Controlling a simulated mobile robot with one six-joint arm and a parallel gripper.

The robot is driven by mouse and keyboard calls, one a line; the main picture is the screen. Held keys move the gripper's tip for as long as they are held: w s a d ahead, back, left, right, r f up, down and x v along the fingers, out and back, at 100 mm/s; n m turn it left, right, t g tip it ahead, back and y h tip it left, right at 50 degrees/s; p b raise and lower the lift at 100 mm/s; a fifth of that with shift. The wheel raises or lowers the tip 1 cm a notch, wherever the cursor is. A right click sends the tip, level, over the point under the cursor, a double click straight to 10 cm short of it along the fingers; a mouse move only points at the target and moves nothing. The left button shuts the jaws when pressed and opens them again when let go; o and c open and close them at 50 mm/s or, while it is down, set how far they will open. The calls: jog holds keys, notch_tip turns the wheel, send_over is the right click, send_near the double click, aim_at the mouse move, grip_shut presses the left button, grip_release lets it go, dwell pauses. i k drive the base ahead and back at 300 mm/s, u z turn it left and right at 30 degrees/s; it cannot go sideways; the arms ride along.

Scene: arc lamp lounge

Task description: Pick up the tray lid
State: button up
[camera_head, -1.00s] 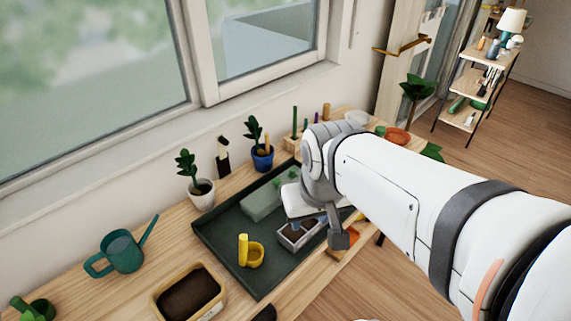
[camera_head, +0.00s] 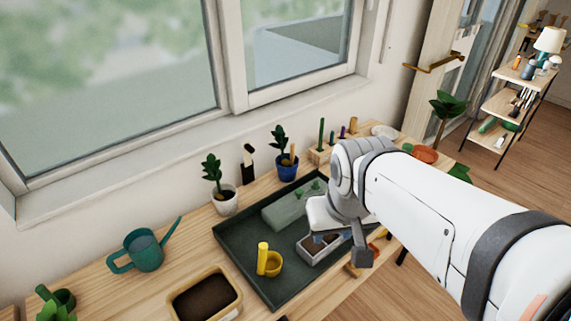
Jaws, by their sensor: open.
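A pale, translucent green cover (camera_head: 284,209), which looks like the tray lid, sits towards the back of the dark green tray (camera_head: 236,249). Small green shapes show at its far end. My gripper (camera_head: 341,246) is over the right part of the tray, to the right of and nearer than the cover. It is open, and I see nothing held in it. A grey box of soil (camera_head: 309,252) lies just below the gripper and is partly hidden by it. My arm and gripper hide the tray's right side and perhaps part of the cover's right end.
A yellow cup-like item (camera_head: 270,262) stands in the tray. A soil box (camera_head: 204,296) and a teal watering can (camera_head: 146,252) are left of it. Potted plants (camera_head: 224,199) (camera_head: 287,168) stand behind, near the window wall. The wooden table (camera_head: 110,291) has bare room at left.

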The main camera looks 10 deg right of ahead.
aim_at(299, 199)
jog(key=u, duration=2.05)
jog(key=k, duration=1.3)
jog(key=z, duration=1.55)
jog(key=i, duration=1.25)
jog(key=z, duration=0.05)
